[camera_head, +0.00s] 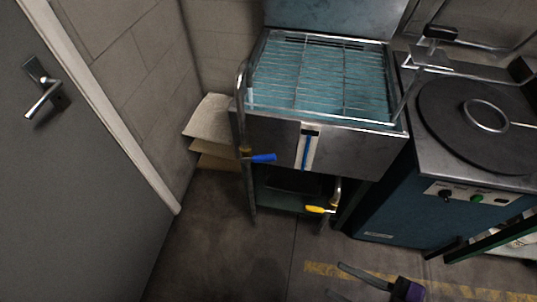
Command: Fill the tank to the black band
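The tank (273,124) is a steel basin on legs with a wire rack over blue water (270,85). A white gauge strip (302,152) on its front holds a blue column, with a black band (310,132) near the top. The column reaches close to the band; the exact gap is too small to tell. A blue-handled valve (263,158) sits on the pipe at the tank's left. A yellow-handled valve (316,209) sits below the tank. My gripper (336,279) is low at the bottom edge, fingers apart and empty, away from both valves.
A teal press machine (385,205) with a round dark plate (470,115) stands right of the tank. Stacked boards (212,122) lean at the left wall. A grey door (70,190) fills the left side. The floor (225,250) before the tank is clear, with a worn yellow line.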

